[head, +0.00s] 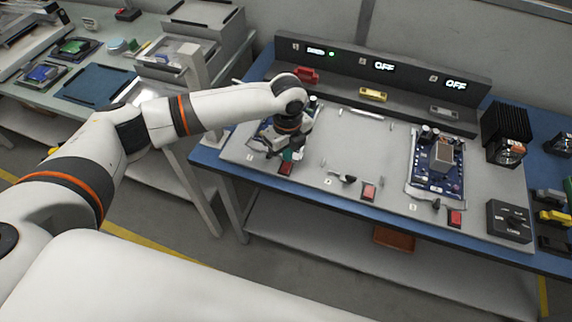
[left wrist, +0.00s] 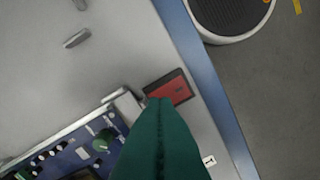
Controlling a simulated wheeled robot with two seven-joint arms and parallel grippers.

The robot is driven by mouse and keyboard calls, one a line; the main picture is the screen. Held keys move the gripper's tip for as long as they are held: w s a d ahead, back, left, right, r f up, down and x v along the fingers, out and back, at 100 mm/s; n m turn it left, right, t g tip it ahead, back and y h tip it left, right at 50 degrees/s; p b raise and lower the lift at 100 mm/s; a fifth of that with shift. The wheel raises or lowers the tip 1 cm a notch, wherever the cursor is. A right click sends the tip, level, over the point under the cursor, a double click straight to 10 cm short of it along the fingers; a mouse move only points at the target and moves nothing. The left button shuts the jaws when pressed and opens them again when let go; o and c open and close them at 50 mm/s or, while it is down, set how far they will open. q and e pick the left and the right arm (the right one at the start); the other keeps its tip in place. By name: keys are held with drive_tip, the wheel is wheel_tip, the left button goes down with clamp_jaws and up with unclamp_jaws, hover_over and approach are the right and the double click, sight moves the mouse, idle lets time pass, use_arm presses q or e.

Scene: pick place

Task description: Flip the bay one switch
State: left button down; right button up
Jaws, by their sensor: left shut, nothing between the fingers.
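Bay one is at the left end of the grey panel, where a red switch-like block (head: 286,168) sits near the front edge. In the left wrist view this red block (left wrist: 168,87) lies in a dark frame, with a silver lever-like part (left wrist: 126,106) beside it. My left gripper (head: 290,153) is over bay one, just behind the red block. Its green fingers (left wrist: 157,104) are shut and empty, their tips near both parts; contact cannot be told. My right gripper is out of view.
Bay two has a small lever (head: 347,179) and a red block (head: 369,191). Bay three holds a blue circuit board (head: 423,182). A black finned unit (head: 506,125) and a black knob box (head: 508,221) stand at the right. A side table (head: 97,83) stands left.

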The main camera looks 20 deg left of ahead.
use_arm(q)
drive_tip(key=shift+f, duration=0.1)
idle(0.4)
drive_tip(key=shift+f+b, duration=0.3)
drive_tip(key=shift+f, duration=0.5)
idle(0.4)
wheel_tip(320, 180, up, 7)
drive_tip(key=p, duration=0.8)
idle(0.4)
